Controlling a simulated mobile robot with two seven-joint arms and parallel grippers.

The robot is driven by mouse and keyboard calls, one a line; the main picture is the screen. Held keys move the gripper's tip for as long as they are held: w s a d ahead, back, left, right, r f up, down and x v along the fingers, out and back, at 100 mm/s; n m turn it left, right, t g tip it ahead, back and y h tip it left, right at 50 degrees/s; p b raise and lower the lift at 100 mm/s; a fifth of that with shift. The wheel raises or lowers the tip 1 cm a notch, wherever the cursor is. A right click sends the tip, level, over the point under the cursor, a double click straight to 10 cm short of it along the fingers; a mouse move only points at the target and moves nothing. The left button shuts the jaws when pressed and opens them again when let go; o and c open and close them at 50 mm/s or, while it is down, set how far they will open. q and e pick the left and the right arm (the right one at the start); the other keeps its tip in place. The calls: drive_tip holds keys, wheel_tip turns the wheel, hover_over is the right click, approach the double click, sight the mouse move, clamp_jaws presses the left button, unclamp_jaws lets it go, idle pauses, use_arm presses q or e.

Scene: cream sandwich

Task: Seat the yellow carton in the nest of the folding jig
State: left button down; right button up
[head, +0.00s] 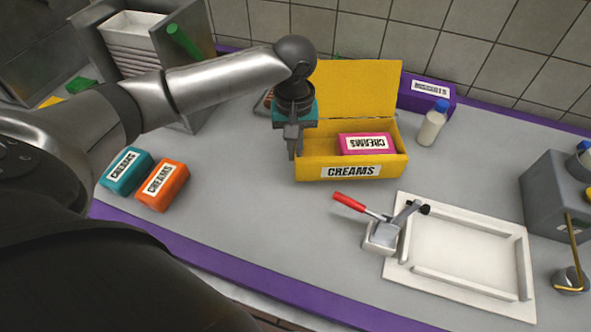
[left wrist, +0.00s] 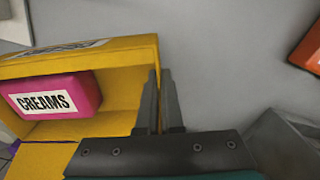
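The yellow carton (head: 310,172) stands on the grey table, its lid raised at the back and its front labelled CREAMS. It holds a pink CREAMS box (head: 352,146). The folding jig (head: 470,283), a white plate with raised rails around an empty nest, lies to the front right; a toggle clamp with a red handle (head: 348,202) is at its left. My left gripper (head: 292,155) points down at the carton's left side wall. In the left wrist view its fingers (left wrist: 160,98) are close together, one on each side of that wall. My right gripper is out of view.
Teal (head: 126,172) and orange (head: 162,186) CREAMS boxes lie left. A purple box (head: 427,93) and a blue-capped bottle (head: 432,125) stand behind right. A grey block (head: 553,195) stands at the far right. The table between carton and jig is clear except for the clamp.

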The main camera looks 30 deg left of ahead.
use_arm(q)
drive_tip(key=shift+f+b, duration=0.6)
drive_tip(key=shift+f, duration=2.6)
drive_tip(key=c, duration=1.1)
unclamp_jaws()
